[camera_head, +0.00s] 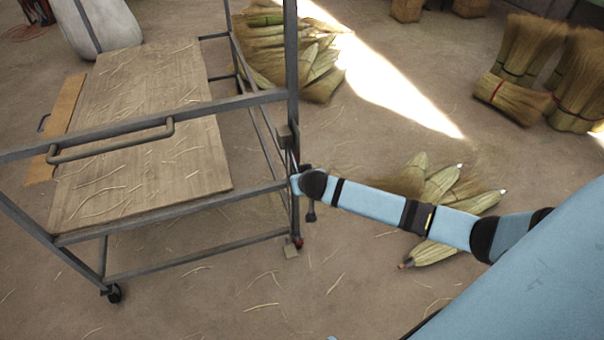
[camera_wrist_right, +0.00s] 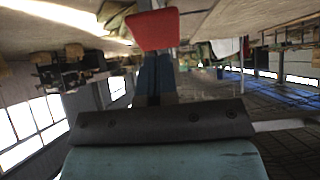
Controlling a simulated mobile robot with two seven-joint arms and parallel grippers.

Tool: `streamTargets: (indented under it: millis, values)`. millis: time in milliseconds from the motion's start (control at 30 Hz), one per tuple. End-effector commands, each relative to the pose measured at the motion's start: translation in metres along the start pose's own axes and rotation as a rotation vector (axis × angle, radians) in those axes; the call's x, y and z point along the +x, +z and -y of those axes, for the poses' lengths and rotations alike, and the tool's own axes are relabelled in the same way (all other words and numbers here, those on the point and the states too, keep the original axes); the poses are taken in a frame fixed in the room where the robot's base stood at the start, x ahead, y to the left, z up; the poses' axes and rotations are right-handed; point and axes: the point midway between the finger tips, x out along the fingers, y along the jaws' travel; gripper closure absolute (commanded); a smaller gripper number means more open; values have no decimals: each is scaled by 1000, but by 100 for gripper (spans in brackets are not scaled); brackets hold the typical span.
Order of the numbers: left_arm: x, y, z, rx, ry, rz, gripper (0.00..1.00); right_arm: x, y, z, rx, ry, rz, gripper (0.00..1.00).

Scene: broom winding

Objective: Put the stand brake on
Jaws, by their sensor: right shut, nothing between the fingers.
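The stand (camera_head: 185,105) is a grey metal frame on casters, filling the left half of the head view. At its near right foot is a small red part (camera_head: 298,242), seemingly the brake pedal, with a light plate just below it. My right arm reaches in from the right to the stand's near right post. My right gripper (camera_head: 311,214) hangs down beside that post, shut and empty, above and apart from the red part. A red pad (camera_wrist_right: 153,30), seemingly the same pedal, shows at the top of the right wrist view. My left gripper is not in view.
A wooden board (camera_head: 150,130) lies within the stand's frame. Corn husk bundles (camera_head: 440,188) lie on the floor behind my right arm, and more (camera_head: 285,55) lie behind the stand. Broom bundles (camera_head: 520,65) stand at the back right. The floor before the stand is mostly clear.

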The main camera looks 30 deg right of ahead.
Motion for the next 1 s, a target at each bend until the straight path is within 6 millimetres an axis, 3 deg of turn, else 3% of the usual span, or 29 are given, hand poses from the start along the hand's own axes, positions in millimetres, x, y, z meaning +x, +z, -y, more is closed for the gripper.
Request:
streamTargets:
  millis: [33, 300, 1000]
  values:
    - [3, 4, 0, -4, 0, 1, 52, 5, 8, 1, 3, 0, -25, 100]
    - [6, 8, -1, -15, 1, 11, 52, 16, 14, 0, 0, 0, -39, 100]
    - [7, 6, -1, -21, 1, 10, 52, 19, 16, 0, -1, 1, -36, 100]
